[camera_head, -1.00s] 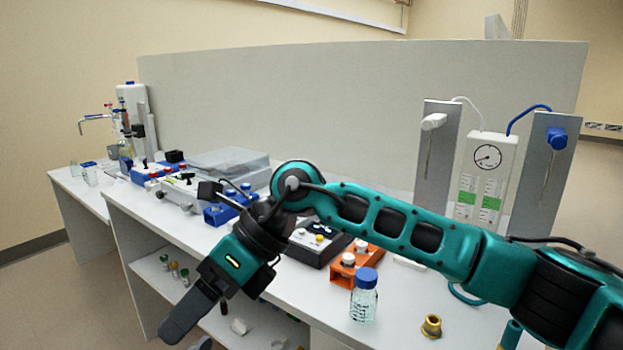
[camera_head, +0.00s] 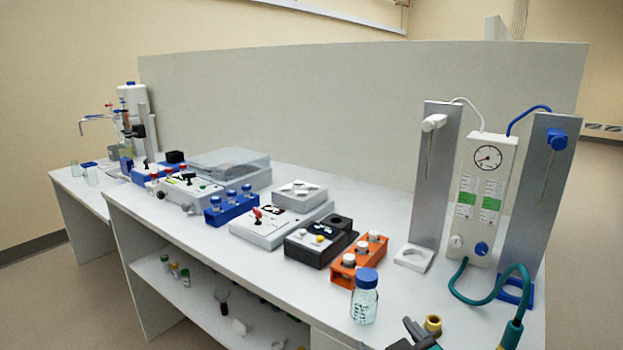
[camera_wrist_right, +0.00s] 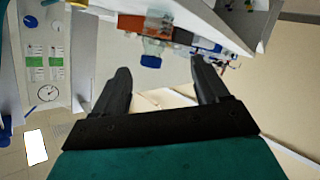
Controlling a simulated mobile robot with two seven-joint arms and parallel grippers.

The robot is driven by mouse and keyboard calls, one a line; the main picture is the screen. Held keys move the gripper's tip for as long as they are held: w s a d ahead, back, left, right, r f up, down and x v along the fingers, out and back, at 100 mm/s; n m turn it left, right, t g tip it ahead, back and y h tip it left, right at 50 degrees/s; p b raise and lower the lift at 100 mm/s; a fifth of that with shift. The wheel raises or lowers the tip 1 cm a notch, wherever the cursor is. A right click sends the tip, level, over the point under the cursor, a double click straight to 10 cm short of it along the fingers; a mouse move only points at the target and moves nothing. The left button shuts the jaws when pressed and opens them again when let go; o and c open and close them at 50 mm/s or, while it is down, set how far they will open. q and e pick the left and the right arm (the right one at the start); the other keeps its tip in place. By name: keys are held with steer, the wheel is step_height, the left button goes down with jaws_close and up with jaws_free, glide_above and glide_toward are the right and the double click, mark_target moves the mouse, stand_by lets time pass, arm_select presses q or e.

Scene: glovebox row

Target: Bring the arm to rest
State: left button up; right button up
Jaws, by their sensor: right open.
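My right gripper (camera_head: 416,333) shows only as dark finger parts at the bottom edge of the head view, by a brass fitting (camera_head: 433,323). I cannot tell from that view whether it touches the fitting. In the right wrist view, the right gripper (camera_wrist_right: 160,72) has its two dark fingers spread apart, with nothing between them. My left gripper is not in view.
A blue-capped bottle (camera_head: 364,298) stands near the bench front, beside an orange rack (camera_head: 345,273). A gauge panel (camera_head: 485,190) with upright plates stands at right, and a teal hose (camera_head: 487,300) curves before it. The bench (camera_head: 190,240) has several devices at left.

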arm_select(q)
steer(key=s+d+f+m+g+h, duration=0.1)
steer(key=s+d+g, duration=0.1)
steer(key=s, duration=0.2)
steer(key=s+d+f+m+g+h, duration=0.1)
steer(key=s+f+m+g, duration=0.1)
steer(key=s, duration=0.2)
arm_select(e)
steer(key=s+d+f+m+g+h, duration=0.1)
steer(key=s+d+f+g, duration=0.2)
steer(key=s+f, duration=0.3)
steer(key=s+d+f+m+g, duration=0.2)
steer(key=s+d+f+g, duration=0.15)
steer(key=s, duration=0.45)
steer(key=s+d+f+m+g+h, duration=0.15)
steer(key=s+f+g, duration=0.25)
steer(key=s, duration=0.4)
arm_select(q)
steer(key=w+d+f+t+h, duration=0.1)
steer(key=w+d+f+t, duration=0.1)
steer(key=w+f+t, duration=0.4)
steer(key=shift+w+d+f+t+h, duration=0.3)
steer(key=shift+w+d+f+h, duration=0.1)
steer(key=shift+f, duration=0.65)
arm_select(e)
steer(key=w+a+f+t+y, duration=0.2)
steer(key=w+f+t, duration=0.5)
steer(key=f, duration=0.1)
steer(key=shift+w+f+n+y, duration=0.35)
steer(key=shift+n, duration=0.1)
